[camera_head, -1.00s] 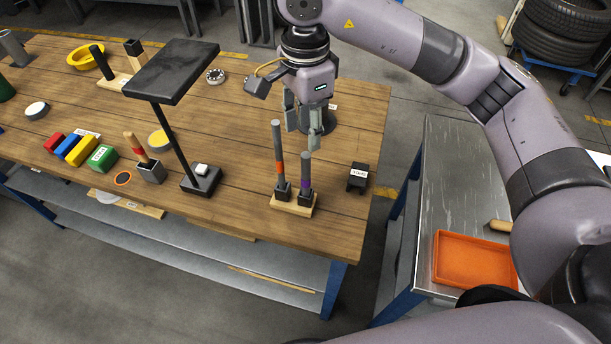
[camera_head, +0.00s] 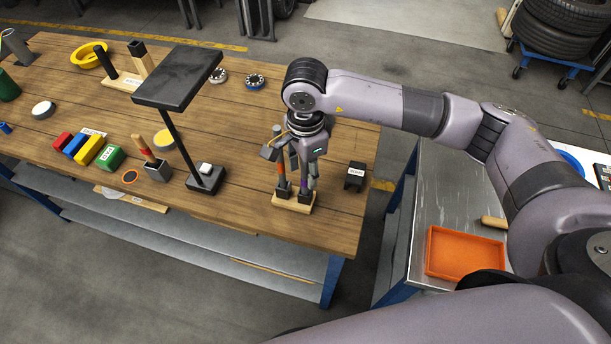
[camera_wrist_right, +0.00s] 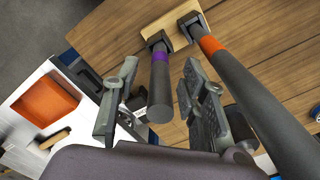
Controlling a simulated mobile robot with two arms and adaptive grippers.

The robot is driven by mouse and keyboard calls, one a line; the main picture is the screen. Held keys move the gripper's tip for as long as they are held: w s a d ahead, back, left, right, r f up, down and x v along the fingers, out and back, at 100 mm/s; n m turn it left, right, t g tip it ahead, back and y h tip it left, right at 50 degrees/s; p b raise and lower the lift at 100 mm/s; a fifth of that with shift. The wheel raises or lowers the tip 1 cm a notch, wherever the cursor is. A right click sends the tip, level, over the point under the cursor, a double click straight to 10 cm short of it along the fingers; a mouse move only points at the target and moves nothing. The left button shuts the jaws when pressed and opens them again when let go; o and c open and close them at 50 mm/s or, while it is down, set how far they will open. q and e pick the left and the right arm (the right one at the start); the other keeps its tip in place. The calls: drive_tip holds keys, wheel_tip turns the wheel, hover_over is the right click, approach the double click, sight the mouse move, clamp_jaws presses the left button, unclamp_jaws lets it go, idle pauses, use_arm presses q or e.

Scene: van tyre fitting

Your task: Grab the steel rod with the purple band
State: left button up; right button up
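The steel rod with the purple band (camera_wrist_right: 161,86) stands upright in a black socket on a small wooden base (camera_head: 292,204) at the front right of the wooden bench. In the head view its purple band (camera_head: 304,187) shows just below my right gripper (camera_head: 302,166). In the right wrist view my right gripper (camera_wrist_right: 160,85) is open, with one finger on each side of this rod and a gap on both sides. A rod with an orange band (camera_wrist_right: 246,92) stands in the other socket, just outside the right finger. My left gripper is not in view.
A small black labelled block (camera_head: 355,176) sits right of the rod base. A black stand with a flat top (camera_head: 180,78) rises to the left. A steel side table (camera_head: 432,195) with an orange tray (camera_head: 464,253) is at the right.

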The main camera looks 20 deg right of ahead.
drive_tip(key=shift+c, duration=0.6)
clamp_jaws()
